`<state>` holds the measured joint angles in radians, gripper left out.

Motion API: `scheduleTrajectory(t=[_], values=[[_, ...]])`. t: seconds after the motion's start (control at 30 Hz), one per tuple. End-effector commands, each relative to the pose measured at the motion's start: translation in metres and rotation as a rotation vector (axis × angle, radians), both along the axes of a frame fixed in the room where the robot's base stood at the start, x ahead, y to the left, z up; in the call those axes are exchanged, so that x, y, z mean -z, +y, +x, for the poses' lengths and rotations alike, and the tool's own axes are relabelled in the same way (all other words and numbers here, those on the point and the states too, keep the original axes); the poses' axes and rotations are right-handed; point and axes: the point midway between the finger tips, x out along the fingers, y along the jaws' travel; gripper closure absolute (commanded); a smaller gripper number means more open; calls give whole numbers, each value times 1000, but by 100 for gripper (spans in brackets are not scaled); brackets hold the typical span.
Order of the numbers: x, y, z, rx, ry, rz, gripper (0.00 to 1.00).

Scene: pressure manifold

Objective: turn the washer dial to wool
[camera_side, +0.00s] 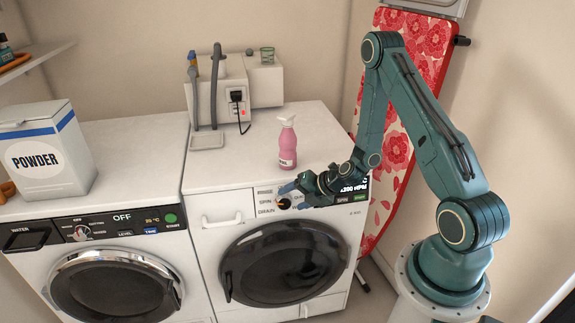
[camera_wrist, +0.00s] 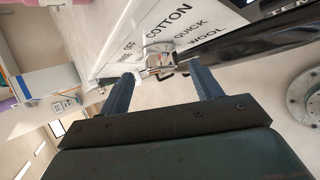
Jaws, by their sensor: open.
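The washer (camera_side: 211,244) is the white machine on the right with a round dark door. Its dial (camera_side: 284,203) is partly hidden by my gripper in the side view. In the wrist view the dial (camera_wrist: 160,60) shows between and just beyond my two fingers, with the word WOOL (camera_wrist: 208,32) printed on the panel near it. COTTON, QUICK and OFF also show around it. I cannot tell which word the dial points to. My gripper (camera_side: 291,193) is open at the panel, its blue fingers on either side of the dial (camera_wrist: 162,72). Contact is not clear.
A pink spray bottle (camera_side: 287,145) stands on the washer top behind my gripper. A white handle (camera_side: 222,221) sits left of the dial. A second machine (camera_side: 22,260) with its own dial stands at left, with a powder box (camera_side: 45,155) on top. A red floral ironing board (camera_side: 398,150) leans behind my arm.

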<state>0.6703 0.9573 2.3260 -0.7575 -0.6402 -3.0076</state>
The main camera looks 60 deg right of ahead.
Motion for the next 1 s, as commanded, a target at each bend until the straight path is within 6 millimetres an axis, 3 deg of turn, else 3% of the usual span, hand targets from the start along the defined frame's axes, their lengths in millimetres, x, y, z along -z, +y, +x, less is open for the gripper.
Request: scheduleTrajectory(t=[0.6,1.0], values=[[-59,0,1,-4,-8,-3,36],[-66,0,1,-4,-5,-2,36]])
